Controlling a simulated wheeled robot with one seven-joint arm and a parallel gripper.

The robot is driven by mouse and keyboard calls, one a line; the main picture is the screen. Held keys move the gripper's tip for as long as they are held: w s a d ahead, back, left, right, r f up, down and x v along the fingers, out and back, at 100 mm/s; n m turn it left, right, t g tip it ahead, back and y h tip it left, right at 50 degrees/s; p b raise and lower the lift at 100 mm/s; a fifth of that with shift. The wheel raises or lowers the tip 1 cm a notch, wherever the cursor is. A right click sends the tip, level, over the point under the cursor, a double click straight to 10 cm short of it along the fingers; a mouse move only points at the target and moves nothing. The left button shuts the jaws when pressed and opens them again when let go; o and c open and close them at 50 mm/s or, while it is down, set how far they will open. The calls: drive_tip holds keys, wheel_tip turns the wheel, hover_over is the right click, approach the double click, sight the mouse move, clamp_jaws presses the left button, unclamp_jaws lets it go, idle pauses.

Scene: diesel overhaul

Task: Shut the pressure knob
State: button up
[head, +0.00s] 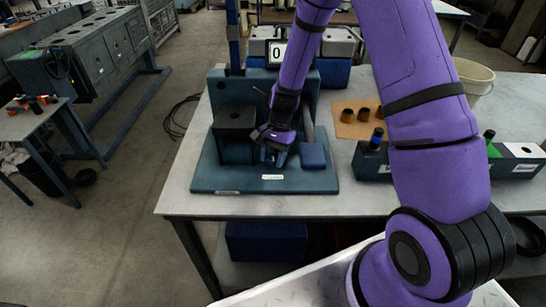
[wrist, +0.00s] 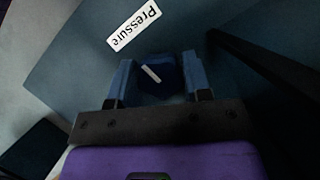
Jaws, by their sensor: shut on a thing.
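The pressure knob (wrist: 165,82) is dark blue with a white pointer line. It sits between the two blue fingers of my gripper (wrist: 158,62) in the wrist view, and the gripper is shut on it. The pointer line slants from upper left to lower right in that view. A white label reading "Pressure" (wrist: 134,25) lies beside the knob on the blue-grey panel. In the head view my gripper (head: 272,158) reaches down to the base of the blue-grey test stand (head: 215,180), and its body hides the knob.
A dark block (head: 235,120) stands left of my gripper and a blue block (head: 313,155) right of it. A display reading 0 (head: 277,53) is behind. Brown cups (head: 346,122) and a rack with a blue-topped part (head: 376,140) stand to the right.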

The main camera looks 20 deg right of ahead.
idle(0.3)
drive_tip(key=o, duration=0.9)
